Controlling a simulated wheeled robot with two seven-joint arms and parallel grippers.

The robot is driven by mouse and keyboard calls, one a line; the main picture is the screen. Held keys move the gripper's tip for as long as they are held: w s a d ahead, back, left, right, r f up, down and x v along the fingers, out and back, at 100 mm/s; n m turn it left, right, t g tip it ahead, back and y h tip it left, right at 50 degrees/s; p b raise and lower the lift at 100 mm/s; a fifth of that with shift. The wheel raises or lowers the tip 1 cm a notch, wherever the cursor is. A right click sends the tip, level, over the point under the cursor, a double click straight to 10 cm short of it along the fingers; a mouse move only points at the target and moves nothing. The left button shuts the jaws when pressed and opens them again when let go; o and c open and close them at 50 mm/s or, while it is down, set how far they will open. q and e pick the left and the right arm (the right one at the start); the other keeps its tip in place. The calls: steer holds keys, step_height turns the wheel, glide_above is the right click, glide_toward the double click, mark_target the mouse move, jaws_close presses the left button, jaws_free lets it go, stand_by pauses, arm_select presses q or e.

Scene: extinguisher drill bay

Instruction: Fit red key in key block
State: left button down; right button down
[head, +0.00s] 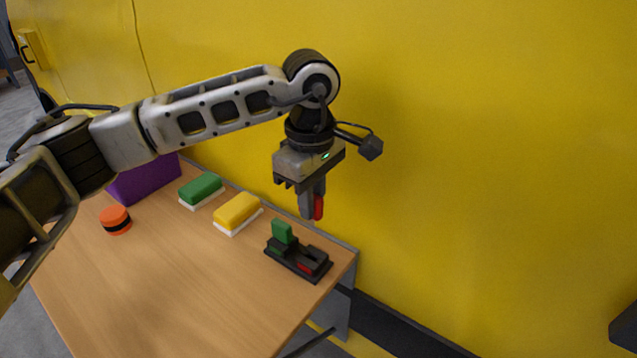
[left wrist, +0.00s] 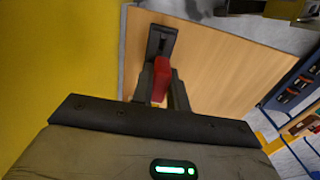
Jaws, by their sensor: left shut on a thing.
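My left gripper (head: 311,207) is shut on the red key (head: 318,208), which points down. In the head view it hangs in the air above the key block (head: 284,261), clear of it. The key block is a dark base near the table's right end. A green key (head: 282,232) stands upright in its left part, and a red-marked place (head: 306,267) shows in its right part. In the left wrist view the red key (left wrist: 161,76) sits between the fingers, with part of the dark block (left wrist: 161,38) beyond it. My right gripper is not in view.
The wooden table (head: 170,290) also holds a yellow block (head: 238,211), a green block (head: 201,188), an orange round piece (head: 116,219) with a black band and a purple box (head: 147,181). A yellow wall (head: 480,150) stands close behind. The table's front middle is clear.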

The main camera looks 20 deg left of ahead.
arm_select(q)
steer(key=shift+s+f+b, duration=0.3)
steer(key=shift+f, duration=0.6)
step_height(320, 180, down, 2)
steer(key=shift+f+b, duration=0.2)
steer(key=shift+b, duration=0.65)
steer(key=shift+w+f+b, duration=0.1)
steer(key=shift+f+b, duration=0.25)
steer(key=shift+f, duration=0.35)
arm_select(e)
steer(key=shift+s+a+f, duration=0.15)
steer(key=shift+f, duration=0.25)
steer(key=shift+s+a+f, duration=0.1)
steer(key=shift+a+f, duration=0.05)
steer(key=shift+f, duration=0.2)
arm_select(q)
steer(key=shift+d+b, duration=0.1)
steer(key=shift+b, duration=0.3)
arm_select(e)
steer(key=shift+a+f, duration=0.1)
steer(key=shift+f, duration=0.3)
arm_select(q)
steer(key=shift+b, duration=0.35)
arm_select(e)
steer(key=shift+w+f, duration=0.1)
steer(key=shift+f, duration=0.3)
